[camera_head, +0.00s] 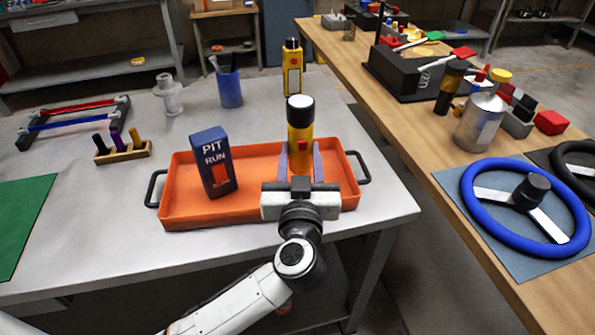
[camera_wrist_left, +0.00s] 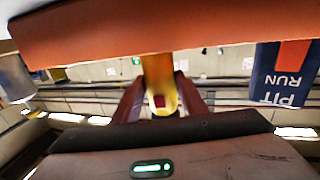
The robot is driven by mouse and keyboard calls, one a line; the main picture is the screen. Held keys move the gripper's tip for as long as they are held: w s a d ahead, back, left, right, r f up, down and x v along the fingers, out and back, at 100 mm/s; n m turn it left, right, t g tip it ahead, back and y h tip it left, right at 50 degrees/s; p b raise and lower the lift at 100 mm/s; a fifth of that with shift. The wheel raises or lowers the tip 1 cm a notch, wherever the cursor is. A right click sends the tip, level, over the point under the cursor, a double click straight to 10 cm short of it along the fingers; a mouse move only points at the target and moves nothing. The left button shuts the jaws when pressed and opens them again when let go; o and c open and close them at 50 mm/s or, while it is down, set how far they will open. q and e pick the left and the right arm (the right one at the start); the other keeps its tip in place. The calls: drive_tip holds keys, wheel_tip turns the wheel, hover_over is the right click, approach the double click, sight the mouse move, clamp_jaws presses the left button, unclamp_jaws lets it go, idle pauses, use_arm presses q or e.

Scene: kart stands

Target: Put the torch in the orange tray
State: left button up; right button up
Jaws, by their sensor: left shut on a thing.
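The torch (camera_head: 301,120) is yellow and black with a white top and a red button, and stands upright over the right half of the orange tray (camera_head: 260,206). My left gripper (camera_head: 300,162) is shut on the torch, one finger on each side. The left wrist view, upside down, shows the torch (camera_wrist_left: 160,82) between the fingers. Its foot is hidden there behind the tray wall (camera_wrist_left: 120,35). I cannot tell whether it touches the tray floor. My right gripper is not in view.
A dark blue PIT RUN box (camera_head: 214,162) stands in the tray's left half. Behind the tray are a blue pen cup (camera_head: 229,87) and a yellow device (camera_head: 292,68). A small wooden rack (camera_head: 124,152) is at left. A wooden bench (camera_head: 440,150) with a blue steering wheel is at right.

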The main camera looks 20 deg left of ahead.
sight(300, 168)
use_arm(q)
wheel_tip(300, 168, down, 4)
drive_tip(key=shift+r+b, duration=0.1)
drive_tip(key=shift+b, duration=0.5)
drive_tip(key=shift+r, duration=0.1)
drive_tip(key=o, duration=1.2)
drive_tip(key=shift+f, duration=0.25)
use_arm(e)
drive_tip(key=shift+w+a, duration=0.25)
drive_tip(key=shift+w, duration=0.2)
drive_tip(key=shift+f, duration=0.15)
